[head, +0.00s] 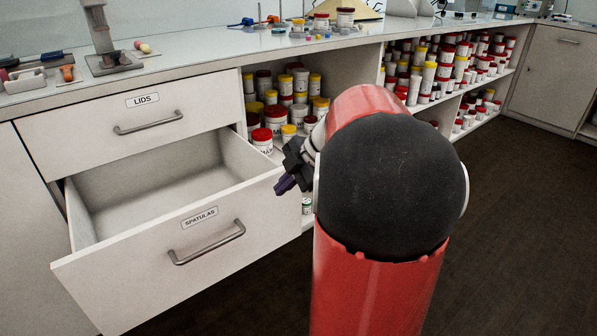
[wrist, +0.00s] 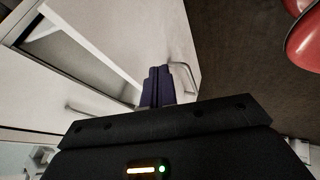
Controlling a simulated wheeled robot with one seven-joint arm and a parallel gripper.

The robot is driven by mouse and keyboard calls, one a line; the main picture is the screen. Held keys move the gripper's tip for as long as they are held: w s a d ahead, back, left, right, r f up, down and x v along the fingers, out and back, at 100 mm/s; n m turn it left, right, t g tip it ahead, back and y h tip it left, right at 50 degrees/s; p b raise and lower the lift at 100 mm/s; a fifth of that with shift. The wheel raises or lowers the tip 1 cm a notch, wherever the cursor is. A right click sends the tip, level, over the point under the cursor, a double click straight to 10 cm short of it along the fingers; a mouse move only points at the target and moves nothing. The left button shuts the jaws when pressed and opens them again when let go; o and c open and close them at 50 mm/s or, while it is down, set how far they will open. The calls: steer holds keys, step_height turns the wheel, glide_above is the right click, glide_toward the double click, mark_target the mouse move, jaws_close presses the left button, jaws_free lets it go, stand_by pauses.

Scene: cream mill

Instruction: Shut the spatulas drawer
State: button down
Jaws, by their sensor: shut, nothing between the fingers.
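The spatulas drawer (head: 180,229) is pulled well out below the lids drawer (head: 140,115), which is shut. Its inside looks empty where I can see it. Its front bears a SPATULAS label and a grey bar handle (head: 207,243). My gripper (head: 285,185) is shut and empty, near the right end of the drawer front in the head view. In the wrist view the purple fingers (wrist: 157,88) are together in front of the white drawer front (wrist: 130,40), with the handle (wrist: 183,78) just right of them. I cannot tell whether the fingers touch the front.
The counter (head: 190,62) above holds a metal stand (head: 103,45) and small items. Open shelves right of the drawers hold many jars (head: 275,115). My red and black arm hides part of the shelves. Dark floor (head: 520,200) lies clear at the right.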

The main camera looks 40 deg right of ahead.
mark_target(264, 188)
steer(key=shift+w+r+p, duration=0.1)
steer(key=shift+w+p, duration=0.2)
steer(key=shift+w, duration=1.4)
steer(key=shift+w, duration=0.1)
